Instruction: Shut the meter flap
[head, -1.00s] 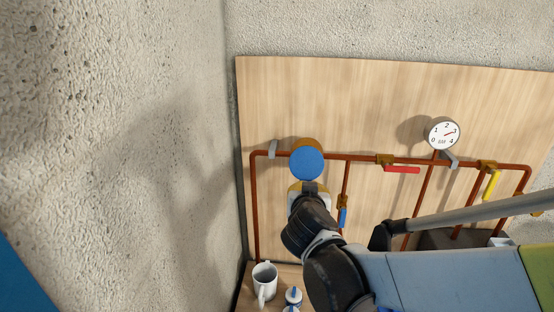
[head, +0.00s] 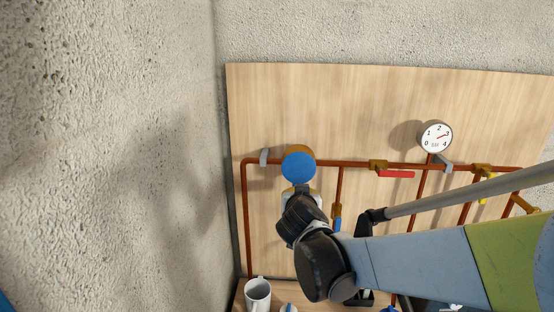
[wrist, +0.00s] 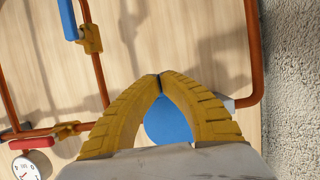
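The water meter is a brass body (head: 299,149) on the copper pipe, with a round blue flap (head: 298,167) in front of it. The flap hides the meter's face; I cannot tell whether it is fully shut. In the wrist view the blue flap (wrist: 168,122) shows between and behind my fingers. My gripper (wrist: 160,76) has two yellow ribbed fingers with their tips together and nothing seen held. In the head view my gripper is just below the flap, mostly hidden by my wrist; I cannot tell if they touch.
Copper pipes on a wooden board (head: 330,110) carry a red-handled valve (head: 396,174), a blue-handled valve (head: 337,221) and a pressure gauge (head: 435,138). A white mug (head: 258,296) stands on the ledge below. A rough wall (head: 110,150) is close on the left.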

